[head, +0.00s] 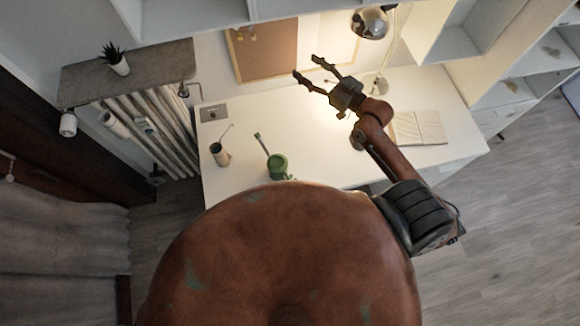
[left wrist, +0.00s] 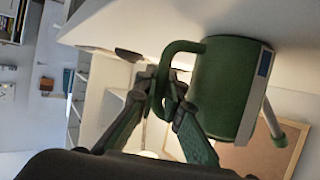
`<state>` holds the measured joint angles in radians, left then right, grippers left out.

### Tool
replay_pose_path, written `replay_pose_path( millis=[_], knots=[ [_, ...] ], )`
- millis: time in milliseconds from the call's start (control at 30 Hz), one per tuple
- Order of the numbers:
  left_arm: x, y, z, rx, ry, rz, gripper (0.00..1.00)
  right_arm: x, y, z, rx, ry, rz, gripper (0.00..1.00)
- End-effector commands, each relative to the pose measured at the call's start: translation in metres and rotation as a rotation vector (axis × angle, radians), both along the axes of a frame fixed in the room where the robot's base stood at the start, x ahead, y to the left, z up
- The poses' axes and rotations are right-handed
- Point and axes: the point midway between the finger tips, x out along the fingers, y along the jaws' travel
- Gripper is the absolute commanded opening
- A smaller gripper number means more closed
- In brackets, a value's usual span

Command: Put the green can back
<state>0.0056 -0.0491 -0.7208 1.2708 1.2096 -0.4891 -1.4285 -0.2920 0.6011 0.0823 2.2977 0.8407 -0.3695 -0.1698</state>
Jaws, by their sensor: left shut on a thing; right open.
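The green can (head: 278,165) is a green cup with a side handle and a stick standing in it, near the front edge of the white desk (head: 320,150). In the left wrist view the green can (left wrist: 225,88) is close up, and my left gripper (left wrist: 168,98) is shut on its handle. My left gripper is mostly hidden behind my body in the head view. I cannot tell whether the can touches the desk. My right gripper (head: 318,72) is open and empty above the back of the desk.
A brown cup (head: 220,154) with a stick stands left of the can. A grey box (head: 213,112) lies at the back left corner. A lamp (head: 370,23), a corkboard (head: 268,50) and an open book (head: 419,128) are at the back and right. The desk's middle is clear.

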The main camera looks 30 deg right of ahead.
Motion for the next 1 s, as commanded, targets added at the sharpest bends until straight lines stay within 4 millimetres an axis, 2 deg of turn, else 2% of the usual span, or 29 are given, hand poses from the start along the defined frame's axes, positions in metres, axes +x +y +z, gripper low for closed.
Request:
replay_pose_path(
  millis=[300, 333, 567, 900, 1000],
  knots=[
    [0.0, -0.001, -0.001, -0.002, -0.001, -0.001, 0.0, 0.0, 0.0, 0.0, 0.0, 0.0, 0.0, 0.56],
    [0.0, 0.0, -0.002, 0.0, 0.0, -0.001, 0.1, 0.0, 0.0, 0.0, 0.0, 0.0, 0.0, 0.56],
    [-0.001, 0.0, -0.002, 0.0, 0.0, -0.001, 0.26, 0.0, 0.0, 0.0, 0.0, 0.0, 0.0, 0.56],
    [-0.001, 0.001, 0.0, 0.0, 0.001, -0.001, 0.26, 0.0, 0.0, 0.0, 0.0, 0.0, 0.0, 0.56],
    [-0.004, 0.01, 0.002, 0.002, 0.0, 0.0, 0.26, 0.0, 0.0, 0.0, 0.0, 0.0, 0.0, 0.56]
  ],
)
